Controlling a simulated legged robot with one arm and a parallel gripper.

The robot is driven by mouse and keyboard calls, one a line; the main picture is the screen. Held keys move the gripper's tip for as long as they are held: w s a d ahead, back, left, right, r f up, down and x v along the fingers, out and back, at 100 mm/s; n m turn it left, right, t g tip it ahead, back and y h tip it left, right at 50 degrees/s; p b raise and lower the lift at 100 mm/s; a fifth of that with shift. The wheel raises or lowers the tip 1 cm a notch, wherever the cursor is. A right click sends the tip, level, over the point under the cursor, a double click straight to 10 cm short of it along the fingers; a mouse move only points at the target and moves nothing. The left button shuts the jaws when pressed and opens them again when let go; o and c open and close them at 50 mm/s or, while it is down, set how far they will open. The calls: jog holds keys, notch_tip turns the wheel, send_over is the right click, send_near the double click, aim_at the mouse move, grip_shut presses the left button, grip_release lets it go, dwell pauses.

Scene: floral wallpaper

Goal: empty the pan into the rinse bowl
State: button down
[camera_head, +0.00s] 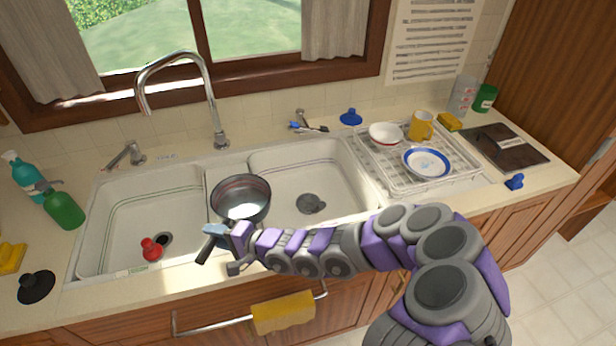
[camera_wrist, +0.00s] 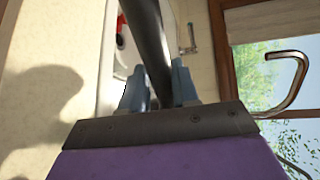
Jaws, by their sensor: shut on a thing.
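A steel pan (camera_head: 240,186) hangs over the divider between the two sink basins, its open top facing up. Its bottom inside looks pale and shiny; I cannot tell what it holds. My gripper (camera_head: 218,238) is shut on the pan's black handle (camera_head: 206,250) near the front counter edge. In the wrist view the dark handle (camera_wrist: 150,40) passes between the blue fingers of my gripper (camera_wrist: 158,88). The left sink basin (camera_head: 118,225) and the right sink basin (camera_head: 285,172) are white; which one is the rinse bowl I cannot tell.
A red plunger-like stopper (camera_head: 151,249) lies in the left basin beside its drain. A tall faucet (camera_head: 212,95) rises behind the divider. A dish rack (camera_head: 395,175) with a bowl (camera_head: 385,134), a plate (camera_head: 427,162) and a mug (camera_head: 421,126) stands right. Bottles (camera_head: 64,209) stand left.

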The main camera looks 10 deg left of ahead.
jog(key=shift+r, duration=0.15)
jog(key=shift+r+p, duration=0.4)
jog(key=shift+r, duration=2.05)
